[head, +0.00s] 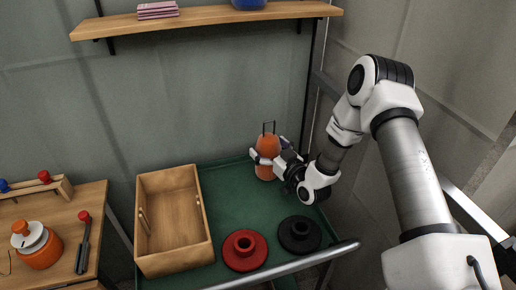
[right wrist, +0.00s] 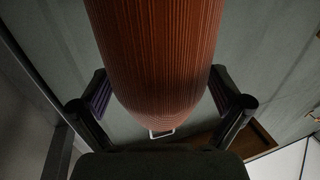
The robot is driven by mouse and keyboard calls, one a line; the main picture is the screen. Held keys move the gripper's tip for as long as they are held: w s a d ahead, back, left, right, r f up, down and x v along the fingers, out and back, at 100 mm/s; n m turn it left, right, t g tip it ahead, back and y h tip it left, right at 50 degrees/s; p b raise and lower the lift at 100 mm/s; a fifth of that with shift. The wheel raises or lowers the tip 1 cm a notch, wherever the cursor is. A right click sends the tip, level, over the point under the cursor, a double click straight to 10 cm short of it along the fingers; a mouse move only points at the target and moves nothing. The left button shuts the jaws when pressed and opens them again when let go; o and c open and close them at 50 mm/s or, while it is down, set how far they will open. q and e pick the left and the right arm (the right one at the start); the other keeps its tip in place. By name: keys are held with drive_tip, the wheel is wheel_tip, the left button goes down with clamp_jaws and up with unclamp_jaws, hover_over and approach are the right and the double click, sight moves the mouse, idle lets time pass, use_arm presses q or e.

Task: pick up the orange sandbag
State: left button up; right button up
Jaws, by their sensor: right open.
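The orange sandbag (head: 265,162) is an upright rounded orange body with a dark handle on top. It stands at the back of the green tray surface. My right gripper (head: 266,161) is at the sandbag, with its fingers open on either side of it. In the right wrist view the ribbed orange sandbag (right wrist: 155,60) fills the middle between the two open fingers, which appear apart from its sides. Part of the sandbag is hidden by the gripper. My left gripper is not in view.
A wooden box (head: 175,262) stands on the green tray (head: 228,196), left of the sandbag. A red disc (head: 245,262) and a black disc (head: 300,246) lie in front. A metal rail (head: 300,266) crosses the front. A shelf (head: 210,16) hangs above.

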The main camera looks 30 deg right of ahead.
drive_tip(key=shift+w+f, duration=0.3)
drive_tip(key=shift+w, duration=0.15)
drive_tip(key=shift+s+r, duration=0.5)
drive_tip(key=shift+s, duration=0.1)
drive_tip(key=shift+c, duration=1.3)
drive_tip(key=shift+s+r, duration=0.15)
drive_tip(key=shift+s, duration=0.05)
drive_tip(key=c, duration=0.6)
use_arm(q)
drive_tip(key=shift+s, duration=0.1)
use_arm(e)
drive_tip(key=shift+w+f, duration=0.2)
drive_tip(key=c, duration=0.8)
drive_tip(key=shift+c, duration=0.2)
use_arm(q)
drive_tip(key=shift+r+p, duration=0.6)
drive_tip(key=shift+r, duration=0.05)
use_arm(e)
wheel_tip(320, 180, up, 10)
drive_tip(key=shift+w, duration=0.15)
